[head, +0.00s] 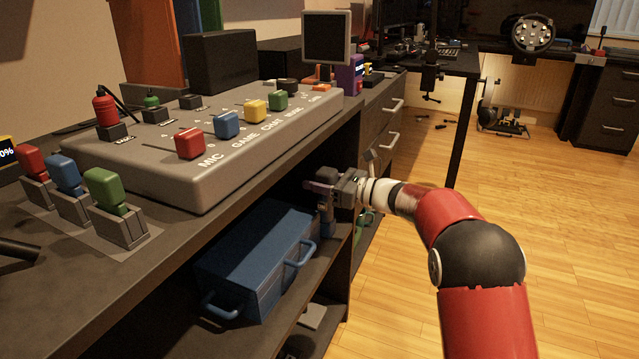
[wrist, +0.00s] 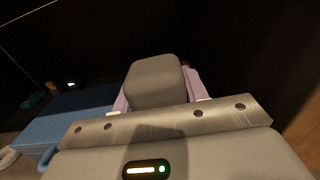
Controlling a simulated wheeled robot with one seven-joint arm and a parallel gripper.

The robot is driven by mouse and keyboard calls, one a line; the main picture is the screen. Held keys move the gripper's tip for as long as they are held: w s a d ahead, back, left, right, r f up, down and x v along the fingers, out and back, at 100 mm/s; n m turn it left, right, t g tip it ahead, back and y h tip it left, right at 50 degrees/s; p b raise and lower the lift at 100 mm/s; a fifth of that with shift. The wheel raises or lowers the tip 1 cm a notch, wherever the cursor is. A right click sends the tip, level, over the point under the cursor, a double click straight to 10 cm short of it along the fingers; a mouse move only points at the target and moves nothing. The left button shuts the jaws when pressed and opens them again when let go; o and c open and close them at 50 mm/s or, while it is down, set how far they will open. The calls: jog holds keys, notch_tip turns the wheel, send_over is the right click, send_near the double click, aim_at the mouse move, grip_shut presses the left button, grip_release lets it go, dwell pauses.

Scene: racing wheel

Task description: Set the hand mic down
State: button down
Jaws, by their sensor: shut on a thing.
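My gripper (head: 322,188) is under the overhang of the desk, at the open shelf space. It is shut on a grey, rounded block, which I take to be the hand mic (wrist: 155,82). In the wrist view the block sits between the pale pink fingers of my gripper (wrist: 157,92). In the head view a small greyish part (head: 327,222) hangs below the fingers beside the blue toolbox; I cannot tell its full shape. The mic's far side is hidden.
A blue toolbox (head: 255,262) with handles fills much of the shelf (head: 300,338), left of my gripper; it shows in the wrist view (wrist: 75,122). Above is the desk with a large mixer (head: 205,185) and several coloured levers. Wooden floor (head: 575,215) is open to the right.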

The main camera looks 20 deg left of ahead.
jog(key=c, duration=0.8)
grip_release()
jog(key=shift+o, duration=0.2)
jog(key=shift+r, duration=0.1)
jog(key=s+d, duration=0.1)
jog(key=d, duration=1.1)
jog(key=shift+p, duration=0.45)
